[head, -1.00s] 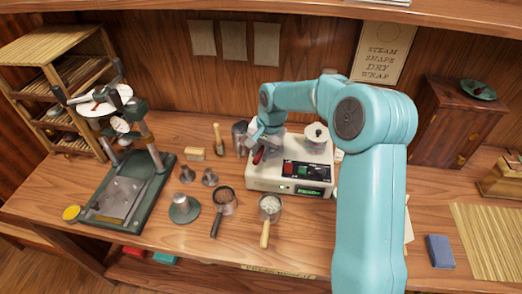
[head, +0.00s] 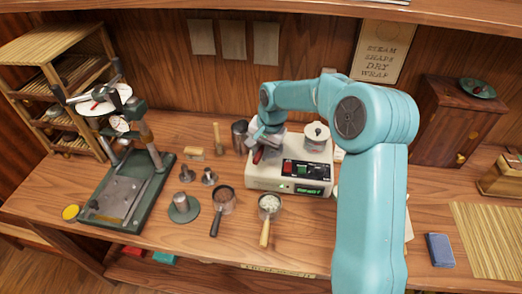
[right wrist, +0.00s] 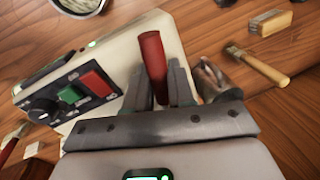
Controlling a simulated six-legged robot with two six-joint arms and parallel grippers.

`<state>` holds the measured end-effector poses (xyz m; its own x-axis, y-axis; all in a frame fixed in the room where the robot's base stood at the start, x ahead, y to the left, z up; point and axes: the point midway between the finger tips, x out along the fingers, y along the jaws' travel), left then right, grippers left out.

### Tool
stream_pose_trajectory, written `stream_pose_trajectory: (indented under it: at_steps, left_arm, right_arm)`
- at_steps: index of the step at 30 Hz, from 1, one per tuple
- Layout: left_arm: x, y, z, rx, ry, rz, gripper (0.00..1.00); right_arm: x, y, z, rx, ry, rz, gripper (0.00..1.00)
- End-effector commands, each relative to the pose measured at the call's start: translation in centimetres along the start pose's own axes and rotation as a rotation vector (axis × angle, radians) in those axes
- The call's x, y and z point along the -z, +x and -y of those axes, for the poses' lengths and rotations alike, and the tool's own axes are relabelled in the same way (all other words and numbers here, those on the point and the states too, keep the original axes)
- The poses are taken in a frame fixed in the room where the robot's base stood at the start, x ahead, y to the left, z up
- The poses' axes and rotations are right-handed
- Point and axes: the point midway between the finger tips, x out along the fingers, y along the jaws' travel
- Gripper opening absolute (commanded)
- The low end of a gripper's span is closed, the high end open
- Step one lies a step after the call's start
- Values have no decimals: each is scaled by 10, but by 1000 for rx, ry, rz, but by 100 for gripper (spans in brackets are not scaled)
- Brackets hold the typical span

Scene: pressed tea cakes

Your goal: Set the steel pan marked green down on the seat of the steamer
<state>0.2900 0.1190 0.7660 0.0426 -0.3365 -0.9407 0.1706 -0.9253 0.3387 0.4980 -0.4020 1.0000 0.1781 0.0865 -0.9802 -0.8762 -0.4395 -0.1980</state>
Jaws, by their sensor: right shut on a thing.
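My right gripper (head: 262,145) is over the left part of the cream steamer (head: 262,177). It is shut on a red handle (right wrist: 152,60), which stands between its fingers in the right wrist view. The red tip (head: 258,156) also shows in the head view. The pan body beyond this handle is hidden by my gripper, and no green mark on it is visible. The steamer's seat is also hidden, so I cannot tell whether the pan touches it. The steamer's panel has a red and a green button (right wrist: 70,95). My left gripper is not in view.
A lidded pot (head: 317,137) sits on the steamer's right side. A dark metal tin (head: 240,140) stands close at its left. Two pans, one dark-handled (head: 224,200) and one cream-handled (head: 268,207), lie in front. A green press (head: 130,195) stands at left.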

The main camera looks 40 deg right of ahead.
Motion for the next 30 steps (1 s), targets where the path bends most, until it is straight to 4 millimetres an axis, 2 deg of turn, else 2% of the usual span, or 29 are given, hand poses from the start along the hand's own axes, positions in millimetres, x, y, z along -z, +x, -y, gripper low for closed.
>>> stream_pose_trajectory:
  at_steps: [20,21,23,24,30]
  left_arm:
    - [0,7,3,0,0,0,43]
    - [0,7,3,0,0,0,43]
    - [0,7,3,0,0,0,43]
    - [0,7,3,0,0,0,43]
    - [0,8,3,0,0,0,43]
  right_arm:
    - [0,10,-2,1,0,-1,0]
    - [0,10,-2,1,0,-1,30]
    - [0,10,-2,1,0,-1,49]
    - [0,10,-2,1,0,-1,53]
    - [0,10,-2,-1,0,1,53]
